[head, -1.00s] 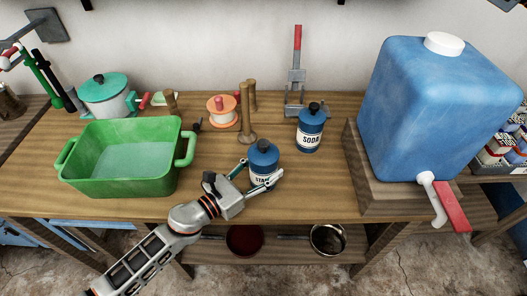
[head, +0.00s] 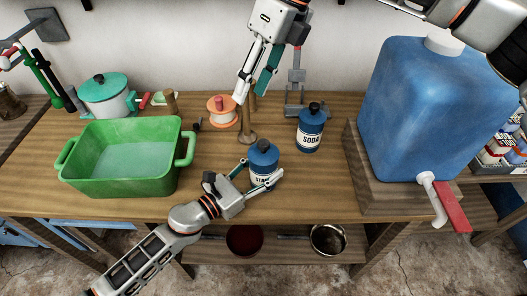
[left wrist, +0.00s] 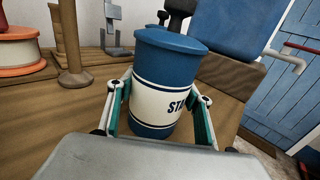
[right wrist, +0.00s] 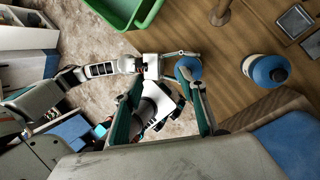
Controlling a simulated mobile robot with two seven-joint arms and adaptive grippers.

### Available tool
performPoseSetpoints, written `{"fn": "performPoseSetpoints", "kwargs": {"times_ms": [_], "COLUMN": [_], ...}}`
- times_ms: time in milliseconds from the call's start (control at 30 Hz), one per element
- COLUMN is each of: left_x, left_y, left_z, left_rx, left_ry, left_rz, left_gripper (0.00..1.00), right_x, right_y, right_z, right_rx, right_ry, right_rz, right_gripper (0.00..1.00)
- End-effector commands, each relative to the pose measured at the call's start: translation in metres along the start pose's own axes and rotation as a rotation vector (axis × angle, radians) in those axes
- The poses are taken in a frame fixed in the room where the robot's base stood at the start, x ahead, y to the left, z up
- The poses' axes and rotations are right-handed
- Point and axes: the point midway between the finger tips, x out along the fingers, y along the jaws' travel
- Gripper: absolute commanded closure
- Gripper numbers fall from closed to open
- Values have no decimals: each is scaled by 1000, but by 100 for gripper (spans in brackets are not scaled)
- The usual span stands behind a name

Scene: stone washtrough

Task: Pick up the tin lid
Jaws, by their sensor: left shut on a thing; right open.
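A blue tin with a white band lettered "STA..." (head: 262,182) stands on the wooden table near its front edge. Its blue tin lid (head: 264,154) with a dark knob is on top. My left gripper (head: 263,171) is shut on this tin's body from the front left. In the left wrist view the tin (left wrist: 160,97) is upright between the fingers, below the lid (left wrist: 171,40). My right gripper (head: 250,97) is open and empty above the back of the table, apart from the lid. The right wrist view shows the lid (right wrist: 188,68) from above, beyond its fingers.
A blue SODA tin (head: 310,130) stands behind and to the right. Wooden posts (head: 246,125) and an orange spool (head: 220,113) are behind the held tin. A green basin (head: 120,185) is at the left, a big blue water container (head: 430,110) at the right.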

Motion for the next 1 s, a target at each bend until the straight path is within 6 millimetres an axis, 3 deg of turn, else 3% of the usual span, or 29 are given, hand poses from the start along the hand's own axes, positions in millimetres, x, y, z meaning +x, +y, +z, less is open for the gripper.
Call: {"fn": "performPoseSetpoints", "kwargs": {"times_ms": [100, 333, 467, 800, 1000], "left_x": [0, 0, 0, 0, 0], "left_y": [0, 0, 0, 0, 0], "left_z": [0, 0, 0, 0, 0], "left_rx": [0, 0, 0, 0, 0], "left_ry": [0, 0, 0, -1, 0], "left_rz": [0, 0, 0, 0, 0], "left_gripper": [77, 77, 77, 77, 77], "right_x": [22, 37, 48, 95, 107], "right_y": [-8, -25, -31, -46, -49], "right_z": [-11, -26, -32, -44, -46], "right_rx": [-1, 12, 14, 15, 15], "right_ry": [114, 224, 241, 240, 239], "right_rz": [-134, -286, -306, -304, -304], "right_gripper": [59, 59, 59, 59, 59]}}
